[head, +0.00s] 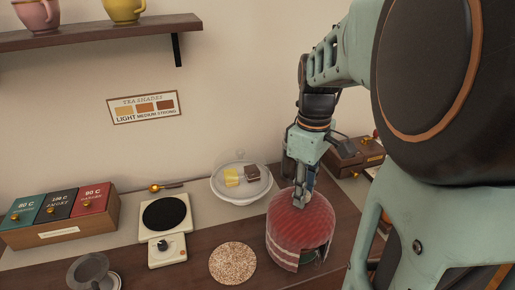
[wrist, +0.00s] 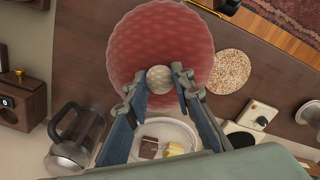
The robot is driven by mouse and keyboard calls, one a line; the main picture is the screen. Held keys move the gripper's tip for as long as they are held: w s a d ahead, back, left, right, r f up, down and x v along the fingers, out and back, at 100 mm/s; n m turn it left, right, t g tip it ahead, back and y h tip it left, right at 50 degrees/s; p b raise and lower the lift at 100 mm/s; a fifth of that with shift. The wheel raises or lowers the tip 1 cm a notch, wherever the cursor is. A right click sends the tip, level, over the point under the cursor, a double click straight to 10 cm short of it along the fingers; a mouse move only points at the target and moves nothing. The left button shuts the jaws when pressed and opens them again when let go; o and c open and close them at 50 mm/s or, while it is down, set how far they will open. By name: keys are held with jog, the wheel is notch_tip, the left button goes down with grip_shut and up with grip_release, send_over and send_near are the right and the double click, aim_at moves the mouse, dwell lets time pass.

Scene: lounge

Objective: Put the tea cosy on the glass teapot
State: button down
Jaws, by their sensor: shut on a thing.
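The tea cosy (head: 296,232) is a red quilted dome with pale bands near its hem and an opening at its lower right, at the front right of the wooden counter. My gripper (head: 300,197) is above it, shut on the pale round bobble (wrist: 159,78) at its top. From above, the red dome (wrist: 150,35) fills the upper middle of the wrist view. Something dark shows in the cosy's opening; I cannot tell whether the glass teapot is inside. A glass vessel with a dark handle (wrist: 80,130) stands apart, at the lower left of the wrist view; its kind is unclear.
A round cork mat (head: 232,263) lies bare left of the cosy. A domed cake plate (head: 242,186) stands behind it. A small hotplate (head: 166,216), a tea box (head: 62,222) and a grey round vessel (head: 92,272) are further left. A wooden box (head: 355,152) stands behind my gripper.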

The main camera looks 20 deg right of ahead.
jog(key=c, duration=1.6)
grip_release()
notch_tip(320, 180, up, 12)
